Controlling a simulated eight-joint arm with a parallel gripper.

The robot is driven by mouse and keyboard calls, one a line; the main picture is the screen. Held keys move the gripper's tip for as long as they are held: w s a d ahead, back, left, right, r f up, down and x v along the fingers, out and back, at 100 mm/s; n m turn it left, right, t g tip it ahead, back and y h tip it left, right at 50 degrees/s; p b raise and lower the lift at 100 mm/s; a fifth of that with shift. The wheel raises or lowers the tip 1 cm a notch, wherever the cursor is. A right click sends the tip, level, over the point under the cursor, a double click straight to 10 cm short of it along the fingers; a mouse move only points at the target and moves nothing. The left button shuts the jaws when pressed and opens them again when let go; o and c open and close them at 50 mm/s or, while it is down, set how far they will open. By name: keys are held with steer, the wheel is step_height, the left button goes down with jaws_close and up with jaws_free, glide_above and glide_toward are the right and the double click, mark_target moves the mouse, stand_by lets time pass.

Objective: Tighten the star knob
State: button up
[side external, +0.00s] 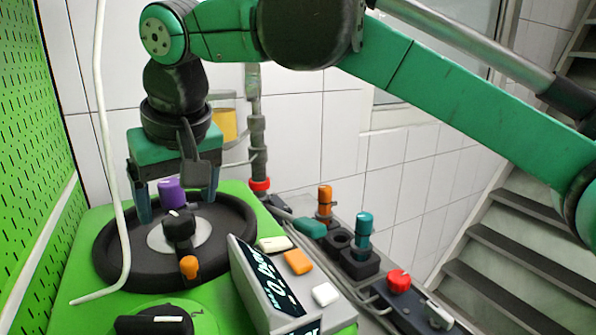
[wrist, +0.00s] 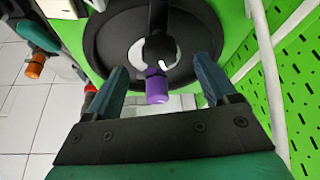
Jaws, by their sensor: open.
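A black hub with a bar handle (side external: 179,228) sits on a pale centre plate in a dark round disk (side external: 110,252). It has a purple end (side external: 171,191) and an orange end (side external: 189,266); it looks like the star knob, though I cannot be sure. My gripper (side external: 177,210) points down over the disk, open, with one finger on each side of the purple end. In the wrist view the purple end (wrist: 156,88) lies between the two spread fingers (wrist: 160,66), with a gap on both sides. The orange end is not visible there.
A panel with a display (side external: 268,285) and several buttons stands right of the disk. A black-handled green dial (side external: 155,322) is in front. A white hose (side external: 108,150) hangs at left near a green pegboard (side external: 35,140). Orange, teal (side external: 364,226) and red (side external: 398,280) knobs line the right bench.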

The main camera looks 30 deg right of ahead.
steer(key=shift+v, duration=1.25)
steer(key=w+d+r+n+t, duration=0.3)
steer(key=w+n+t, duration=0.1)
steer(key=w, duration=0.4)
steer(key=w+d+r+n+t, duration=0.2)
steer(key=w+d+n+t, duration=0.1)
steer(key=w+n, duration=0.4)
steer(key=shift+w+d+r+n+t+y, duration=0.35)
steer(key=shift+w+t, duration=0.25)
steer(key=shift+t, duration=0.3)
steer(key=shift+a, duration=0.1)
